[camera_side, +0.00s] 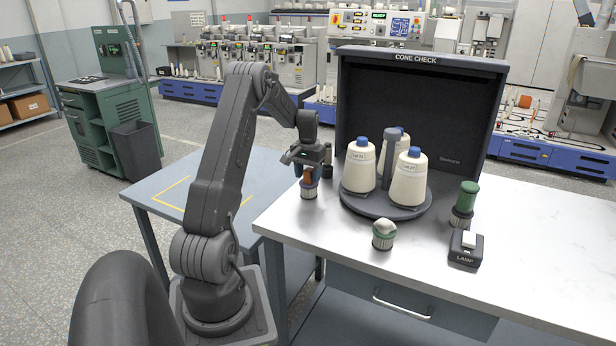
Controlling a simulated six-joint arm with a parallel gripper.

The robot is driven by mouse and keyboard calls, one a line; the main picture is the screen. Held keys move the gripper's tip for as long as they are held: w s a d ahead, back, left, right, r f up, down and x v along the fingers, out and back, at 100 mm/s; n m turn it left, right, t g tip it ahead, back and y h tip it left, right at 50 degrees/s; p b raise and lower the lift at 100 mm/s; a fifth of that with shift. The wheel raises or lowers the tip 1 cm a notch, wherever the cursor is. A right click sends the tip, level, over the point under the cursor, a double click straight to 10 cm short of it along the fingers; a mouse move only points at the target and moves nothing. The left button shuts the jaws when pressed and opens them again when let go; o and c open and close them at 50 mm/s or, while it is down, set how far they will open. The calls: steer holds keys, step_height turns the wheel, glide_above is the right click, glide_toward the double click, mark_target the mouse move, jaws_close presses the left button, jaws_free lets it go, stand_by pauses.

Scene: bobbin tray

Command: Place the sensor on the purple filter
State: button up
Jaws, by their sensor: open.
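My gripper (312,172) is open, pointing down at the left rear edge of the white table. A small piece with a brown top and a pale ribbed base (309,190) stands upright directly below it; its top reaches up near the fingers, and I cannot tell whether they touch it. A small piece with a whitish domed top, a green band and a ribbed base (384,238) stands at the front middle. A green cylinder (469,193) stands on a ribbed base (460,219) at the right. I cannot tell for sure which piece is the sensor or the purple filter.
A dark round turntable (428,207) carries three cream cones (408,178) with blue tops around a grey post. A black CONE CHECK booth (420,65) stands behind. A LAMP switch box (466,248) is at the right. The white table's front and right are mostly clear.

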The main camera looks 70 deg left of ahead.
mark_target(308, 170)
step_height(308, 170, up, 11)
steer(key=w+d+r+m+t+y, duration=0.15)
steer(key=d+r, duration=0.25)
steer(key=d, duration=0.4)
steer(key=w+d+r+m+h, duration=0.1)
steer(key=w+d+r, duration=0.2)
steer(key=d, duration=0.4)
steer(key=s+d+r+m+t, duration=0.15)
steer(key=s+d, duration=0.25)
steer(key=d, duration=0.8)
steer(key=s+d+r+m+t, duration=0.1)
steer(key=s+d+r+m, duration=0.2)
steer(key=d, duration=0.9)
steer(key=s+d+f+m+t, duration=0.1)
steer(key=s+d+f+m, duration=0.1)
steer(key=s+d+f, duration=0.2)
steer(key=s+d, duration=0.2)
steer(key=s, duration=0.1)
steer(key=shift+s+t, duration=0.3)
steer(key=shift+d, duration=0.1)
